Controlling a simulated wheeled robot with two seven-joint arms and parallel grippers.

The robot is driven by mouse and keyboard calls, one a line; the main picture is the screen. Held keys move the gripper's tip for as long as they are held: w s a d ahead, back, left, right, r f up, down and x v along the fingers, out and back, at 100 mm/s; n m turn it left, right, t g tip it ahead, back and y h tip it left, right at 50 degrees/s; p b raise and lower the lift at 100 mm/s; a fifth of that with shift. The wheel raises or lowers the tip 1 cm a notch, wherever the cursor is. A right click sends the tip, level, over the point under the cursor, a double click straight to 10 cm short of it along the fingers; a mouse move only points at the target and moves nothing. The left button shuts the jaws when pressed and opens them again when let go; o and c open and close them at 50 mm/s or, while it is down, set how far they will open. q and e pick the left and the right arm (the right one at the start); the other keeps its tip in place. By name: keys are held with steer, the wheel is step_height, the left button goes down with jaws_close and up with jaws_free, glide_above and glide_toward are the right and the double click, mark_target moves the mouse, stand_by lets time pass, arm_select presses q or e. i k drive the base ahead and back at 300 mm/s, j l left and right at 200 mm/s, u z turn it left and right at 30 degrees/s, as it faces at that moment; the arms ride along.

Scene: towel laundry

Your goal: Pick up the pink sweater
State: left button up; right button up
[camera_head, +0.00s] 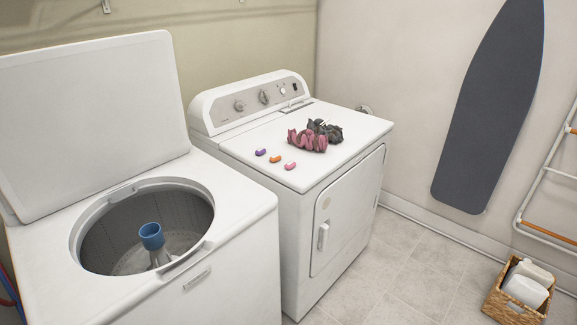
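A crumpled pink garment (306,141), which fits the pink sweater, lies on the white top of the dryer (349,122). A crumpled dark grey cloth (327,130) lies right behind it and touches or overlaps it. Neither of my grippers shows in the head view.
Small purple (261,152), orange (275,159) and pink (290,166) pieces lie near the dryer's front left edge. The washer (245,208) at left has its lid (92,118) raised and its drum open. A wicker basket (497,300) stands on the floor at right.

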mark_target(307, 138)
steer(key=u, duration=0.4)
steer(key=i+l+u, duration=0.1)
steer(key=u, duration=0.3)
steer(key=l+u, duration=0.2)
steer(key=u, duration=0.15)
steer(key=l+u, duration=0.1)
steer(key=u, duration=0.3)
steer(key=l+u, duration=0.25)
steer(key=l, duration=0.3)
steer(key=l+u, duration=0.2)
steer(key=l, duration=0.4)
steer(key=l+u, duration=0.25)
steer(key=l, duration=0.35)
steer(key=k+l+u, duration=0.1)
steer(key=l+u, duration=0.15)
steer(key=l, duration=0.3)
steer(key=k+l+u, duration=0.1)
steer(key=l+u, duration=0.15)
steer(key=l, duration=0.3)
steer(key=k+l, duration=0.1)
steer(key=l, duration=0.25)
steer(key=k+l, duration=0.15)
steer(key=l, duration=0.25)
steer(key=k+l, duration=0.1)
steer(key=l, duration=0.25)
steer(key=k+l, duration=0.15)
steer(key=l, duration=0.25)
